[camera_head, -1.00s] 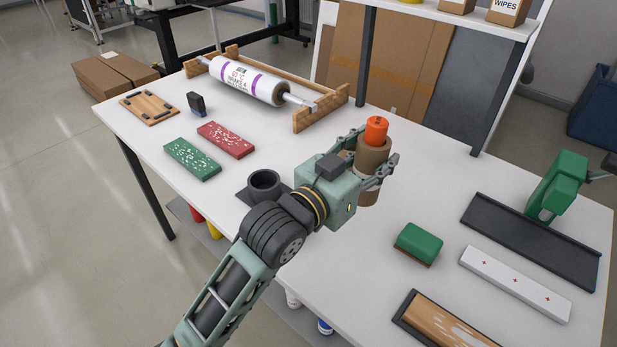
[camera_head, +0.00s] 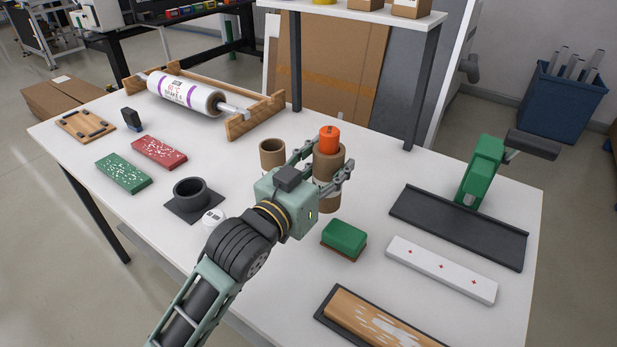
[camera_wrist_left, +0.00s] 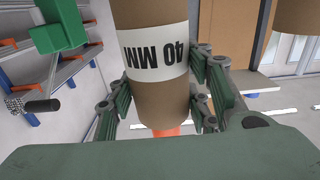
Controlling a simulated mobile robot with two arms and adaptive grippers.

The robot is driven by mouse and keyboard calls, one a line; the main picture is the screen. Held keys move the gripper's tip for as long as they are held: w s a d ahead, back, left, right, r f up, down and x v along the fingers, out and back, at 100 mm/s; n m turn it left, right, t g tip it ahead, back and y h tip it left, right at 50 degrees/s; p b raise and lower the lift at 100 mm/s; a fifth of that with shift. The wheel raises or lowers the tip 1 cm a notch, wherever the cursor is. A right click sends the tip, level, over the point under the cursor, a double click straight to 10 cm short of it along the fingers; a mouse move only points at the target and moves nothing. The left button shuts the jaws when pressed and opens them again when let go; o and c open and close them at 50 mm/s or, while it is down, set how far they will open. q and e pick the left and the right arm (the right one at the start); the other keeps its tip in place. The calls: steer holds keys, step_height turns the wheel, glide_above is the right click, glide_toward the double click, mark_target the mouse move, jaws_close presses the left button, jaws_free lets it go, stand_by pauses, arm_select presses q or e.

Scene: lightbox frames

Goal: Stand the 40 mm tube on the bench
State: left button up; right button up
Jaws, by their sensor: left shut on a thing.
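My left gripper (camera_head: 325,172) is shut on a brown cardboard tube (camera_head: 328,196), which looks upright over the bench (camera_head: 370,170). In the left wrist view, the tube (camera_wrist_left: 155,95) shows a white label reading "40 MM", upside down in the picture, between the fingers (camera_wrist_left: 160,105). An orange piece (camera_head: 329,139) stands out of the tube's top end. I cannot tell whether the tube's lower end touches the bench. A second brown tube (camera_head: 272,158) stands open-topped just left of the gripper. My right gripper is not in view.
A green-topped block (camera_head: 344,239) lies close in front of the held tube. A black ring on a plate (camera_head: 190,194) and a small white round thing (camera_head: 213,217) are left of my arm. A dark tray (camera_head: 460,228) and white strip (camera_head: 440,268) lie right. The wrapped roll (camera_head: 185,93) is behind.

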mark_target(314, 179)
arm_select(q)
steer(key=w+a+f, duration=0.2)
steer(key=w+f, duration=0.2)
steer(key=f, duration=0.3)
steer(key=shift+a, duration=0.4)
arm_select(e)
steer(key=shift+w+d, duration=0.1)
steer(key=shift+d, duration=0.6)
arm_select(q)
steer(key=o, duration=0.8)
steer(key=shift+f, duration=0.15)
steer(key=shift+c, duration=0.2)
steer(key=o, duration=0.4)
steer(key=shift+o, duration=0.2)
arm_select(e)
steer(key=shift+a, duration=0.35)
